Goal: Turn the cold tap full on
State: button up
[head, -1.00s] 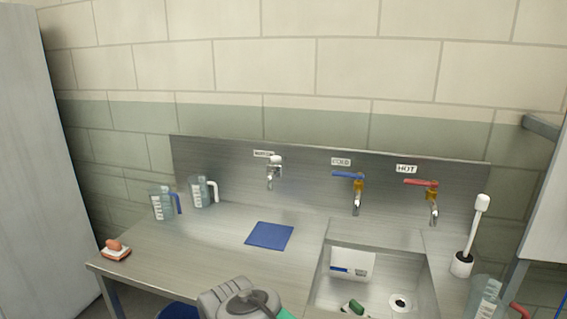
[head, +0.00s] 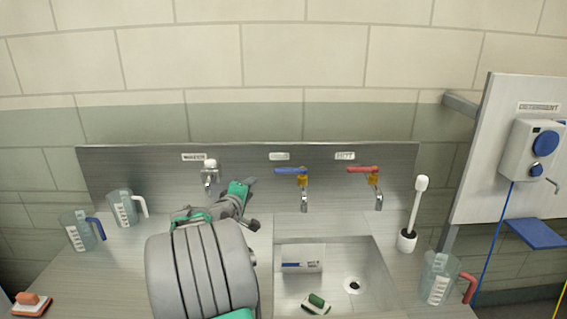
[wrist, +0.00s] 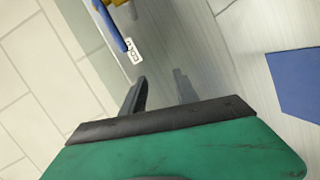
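The cold tap has a blue lever (head: 291,171) on a brass body above a metal spout, mounted on the steel backsplash left of the red-levered hot tap (head: 363,170). The lever points left, along the wall. A small label sits above it; the wrist view shows the COLD label (wrist: 134,50) beside the blue lever (wrist: 110,25). My gripper (head: 252,182) is left of the cold tap, in front of the backsplash, apart from the lever. In the wrist view its two fingers (wrist: 160,82) are spread with nothing between them.
A third tap (head: 210,172) is just left of my gripper. The sink (head: 384,262) below holds a white box (head: 301,257) and a sponge (head: 316,303). A brush (head: 408,238) and a red-handled jug (head: 438,278) stand right. Two jugs stand left.

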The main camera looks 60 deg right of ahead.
aim_at(283, 168)
jog(key=s+d+r+h, duration=0.1)
jog(key=s+d, duration=0.1)
jog(key=s+d+g, duration=0.1)
jog(key=s+d, duration=0.1)
jog(key=s+d+r+n+g+h, duration=0.1)
jog(key=s+d, duration=0.1)
jog(key=d, duration=0.1)
jog(key=shift+s+r+h, duration=0.15)
jog(key=shift+r+h, duration=0.15)
jog(key=shift+r, duration=0.05)
jog(key=d, duration=0.2)
jog(key=d+p, duration=0.1)
jog(key=d, duration=0.1)
jog(key=d+p, duration=0.1)
jog(key=d, duration=0.1)
jog(key=shift+w, duration=0.3)
jog(key=shift+w+d, duration=0.1)
jog(key=shift+d, duration=0.4)
jog(key=shift+c, duration=0.5)
grip_shut()
jog(key=shift+f, duration=0.1)
